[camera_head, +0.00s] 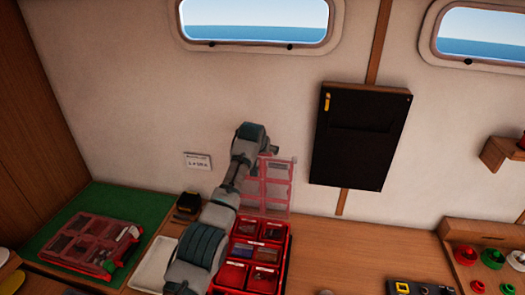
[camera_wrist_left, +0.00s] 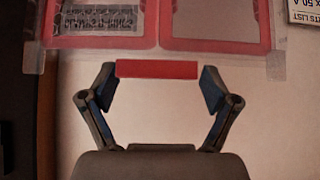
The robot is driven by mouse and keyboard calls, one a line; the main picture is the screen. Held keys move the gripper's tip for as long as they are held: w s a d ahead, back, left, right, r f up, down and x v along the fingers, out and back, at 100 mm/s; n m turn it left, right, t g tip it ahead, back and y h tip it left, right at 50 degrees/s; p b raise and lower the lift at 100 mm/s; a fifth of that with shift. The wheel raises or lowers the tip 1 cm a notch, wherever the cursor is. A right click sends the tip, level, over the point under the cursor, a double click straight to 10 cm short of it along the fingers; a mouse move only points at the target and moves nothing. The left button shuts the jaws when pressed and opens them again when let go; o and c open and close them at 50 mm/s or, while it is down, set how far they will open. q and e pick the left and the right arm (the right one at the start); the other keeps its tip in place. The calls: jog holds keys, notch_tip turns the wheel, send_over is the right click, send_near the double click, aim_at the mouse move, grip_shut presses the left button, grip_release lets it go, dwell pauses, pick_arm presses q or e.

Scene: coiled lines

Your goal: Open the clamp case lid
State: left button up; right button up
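A red compartment case (camera_head: 288,250) stands on the wooden bench. Its clear, red-framed lid (camera_head: 268,185) is raised upright behind it, and small items show in the compartments. The lid's red frame (camera_wrist_left: 160,43) shows above the bar. My right gripper is not in view.
Another red case (camera_head: 85,240) with a clear lid lies on a green mat (camera_head: 150,215) at left. A white tray (camera_head: 150,262) is beside my arm. A black panel (camera_head: 355,135) hangs on the wall. The bench right of the case has bare room.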

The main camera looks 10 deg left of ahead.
pick_arm(q)
jog(key=shift+s+d+r, duration=0.1)
jog(key=shift+s+r, duration=0.2)
jog(key=shift+r, duration=0.25)
jog(key=v, duration=1)
jog(key=shift+s, duration=0.3)
jog(key=shift+r, duration=0.1)
